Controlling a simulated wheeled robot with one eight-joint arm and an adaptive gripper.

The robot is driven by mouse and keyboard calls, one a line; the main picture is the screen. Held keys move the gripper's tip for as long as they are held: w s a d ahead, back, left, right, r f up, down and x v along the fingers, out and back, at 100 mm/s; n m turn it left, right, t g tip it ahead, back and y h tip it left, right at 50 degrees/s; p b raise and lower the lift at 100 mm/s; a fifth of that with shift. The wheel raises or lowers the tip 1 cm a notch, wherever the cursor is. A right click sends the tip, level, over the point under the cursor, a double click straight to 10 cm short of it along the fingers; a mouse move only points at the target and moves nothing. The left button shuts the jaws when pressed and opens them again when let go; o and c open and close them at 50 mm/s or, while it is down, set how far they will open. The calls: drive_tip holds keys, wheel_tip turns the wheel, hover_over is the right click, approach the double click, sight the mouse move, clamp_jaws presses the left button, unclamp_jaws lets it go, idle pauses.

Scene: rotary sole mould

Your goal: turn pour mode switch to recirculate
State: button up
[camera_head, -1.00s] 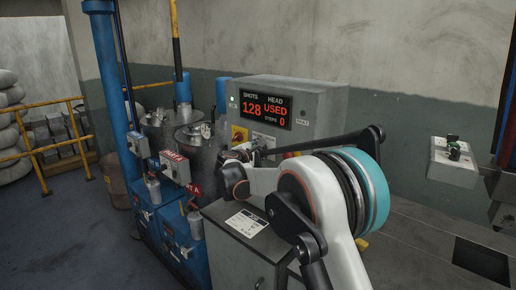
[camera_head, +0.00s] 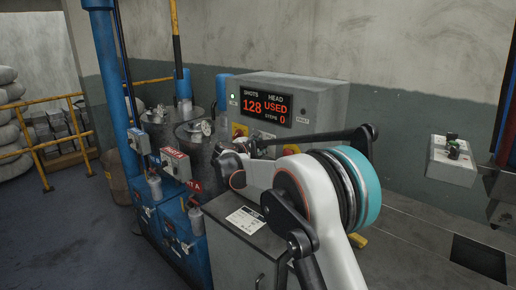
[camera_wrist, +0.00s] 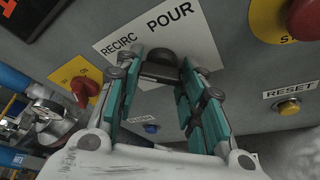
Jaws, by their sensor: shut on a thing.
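In the head view my gripper (camera_head: 236,158) is at the front of the control box (camera_head: 318,100), and the switch is hidden behind my arm.
A red rotary switch (camera_wrist: 86,90) on a yellow plate is left of my gripper. A red stop button (camera_wrist: 300,18), a yellow RESET button (camera_wrist: 289,106) and a blue button (camera_wrist: 151,128) are nearby. The display (camera_head: 266,107) reads 128, USED, 0.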

drive_tip(key=o, duration=1)
drive_tip(key=shift+f, duration=0.1)
drive_tip(key=shift+o, duration=0.2)
drive_tip(key=shift+s+a, duration=0.1)
drive_tip(key=v, duration=1.1)
drive_tip(key=shift+s+r, duration=0.25)
drive_tip(key=shift+s, duration=0.1)
